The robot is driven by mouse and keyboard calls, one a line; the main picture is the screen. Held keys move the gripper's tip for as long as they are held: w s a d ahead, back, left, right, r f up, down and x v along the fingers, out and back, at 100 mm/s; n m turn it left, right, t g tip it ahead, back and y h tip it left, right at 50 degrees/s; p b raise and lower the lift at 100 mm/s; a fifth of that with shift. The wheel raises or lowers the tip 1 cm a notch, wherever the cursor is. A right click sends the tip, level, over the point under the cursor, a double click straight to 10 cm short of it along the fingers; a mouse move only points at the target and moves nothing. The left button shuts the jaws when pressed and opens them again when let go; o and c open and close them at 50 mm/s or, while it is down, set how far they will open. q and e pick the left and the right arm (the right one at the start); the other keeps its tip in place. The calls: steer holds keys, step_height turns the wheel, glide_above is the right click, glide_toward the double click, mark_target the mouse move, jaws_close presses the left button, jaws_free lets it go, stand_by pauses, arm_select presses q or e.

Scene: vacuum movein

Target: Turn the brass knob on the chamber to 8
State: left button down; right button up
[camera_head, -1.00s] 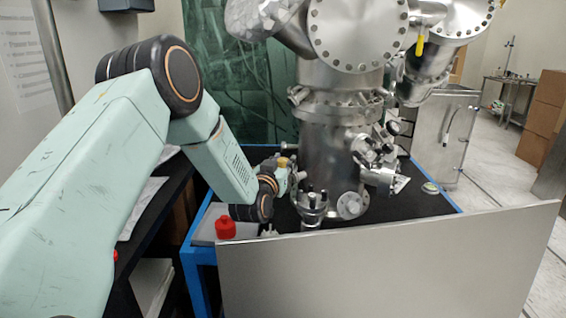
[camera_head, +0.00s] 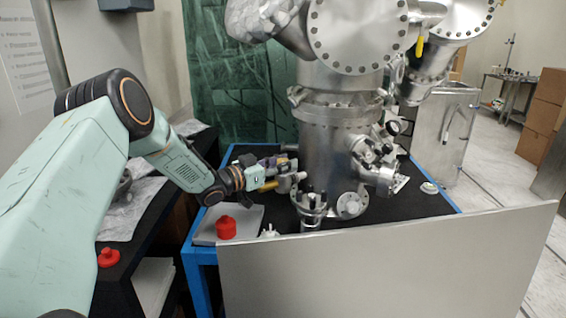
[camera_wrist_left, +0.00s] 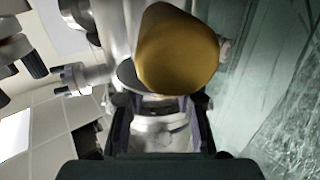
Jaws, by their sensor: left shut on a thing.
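The brass knob (camera_head: 268,185) shows low on the left side of the steel chamber (camera_head: 328,165). It fills the upper middle of the left wrist view (camera_wrist_left: 178,55). My left gripper (camera_head: 282,163) reaches in from the left, just above and behind the knob in the head view. In the left wrist view, its dark fingers (camera_wrist_left: 160,112) are on both sides of a steel part (camera_wrist_left: 160,132) just below the knob. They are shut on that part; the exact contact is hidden. No scale numbers can be read. My right gripper is out of view.
A red knob-like piece (camera_head: 226,228) stands on a grey plate at the table's left front. A pale panel (camera_head: 385,262) stands across the front. Steel ports (camera_head: 375,172) stick out from the chamber's right side. Another red piece (camera_head: 108,257) lies on the dark shelf at left.

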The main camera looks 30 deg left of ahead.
arm_select(q)
steer(key=shift+a+f+m+g+h+b, duration=0.1)
steer(key=shift+m+g+h+b, duration=0.3)
steer(key=shift+m+h, duration=0.6)
steer(key=m+g+h+b, duration=0.1)
steer(key=h, duration=0.1)
steer(key=shift+g+h, duration=0.3)
steer(key=shift+g, duration=0.1)
steer(key=m+g+h+b, duration=0.2)
steer(key=m+b, duration=0.1)
steer(key=b, duration=0.1)
steer(key=shift+g+h, duration=0.3)
steer(key=shift+h, duration=0.1)
steer(key=shift+g+h+b, duration=0.3)
steer(key=shift+g+b, duration=0.1)
steer(key=shift+b, duration=0.3)
steer(key=shift+m, duration=0.3)
steer(key=c, duration=1)
jaws_free()
